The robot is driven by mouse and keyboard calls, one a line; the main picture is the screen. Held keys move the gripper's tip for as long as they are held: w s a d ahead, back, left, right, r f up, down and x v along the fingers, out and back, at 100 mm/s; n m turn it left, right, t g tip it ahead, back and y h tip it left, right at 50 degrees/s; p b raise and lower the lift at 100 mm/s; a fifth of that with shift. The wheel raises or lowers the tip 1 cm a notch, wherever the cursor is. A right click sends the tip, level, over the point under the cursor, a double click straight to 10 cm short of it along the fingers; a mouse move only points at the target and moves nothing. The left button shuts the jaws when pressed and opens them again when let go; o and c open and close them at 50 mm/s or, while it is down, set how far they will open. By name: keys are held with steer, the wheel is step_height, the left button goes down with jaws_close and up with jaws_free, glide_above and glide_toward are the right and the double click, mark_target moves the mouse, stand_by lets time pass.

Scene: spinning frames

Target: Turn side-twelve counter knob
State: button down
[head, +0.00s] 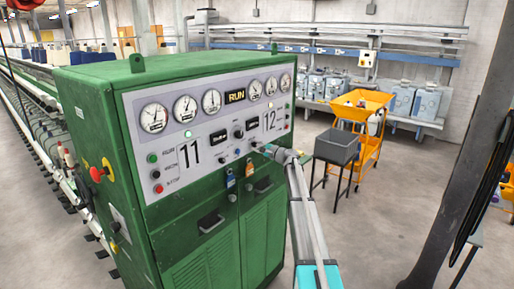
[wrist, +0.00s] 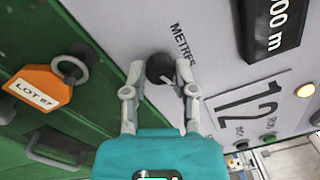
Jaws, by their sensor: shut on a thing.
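The side-twelve counter knob (wrist: 157,68) is a round black knob with a pale pointer line, beside the word METRES on the grey panel. In the wrist view the line points down and to the right. My gripper (wrist: 159,90) has its two fingers on either side of the knob and is shut on it. In the head view my gripper (head: 263,150) reaches the panel below the large 12 (head: 269,120) and hides the knob. The counter display (wrist: 270,25) is partly cut off and shows "000 m".
An orange LOT 67 tag (wrist: 42,86) hangs on a ring close to the left finger. The green cabinet (head: 205,240) has handles below the panel. A grey bin (head: 338,146) and an orange cart (head: 361,108) stand at right, with a dark post (head: 462,150) nearer.

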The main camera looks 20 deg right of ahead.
steer(key=m, duration=0.4)
steer(key=shift+m, duration=0.3)
stand_by(0.3)
steer(key=shift+c, duration=2)
jaws_free()
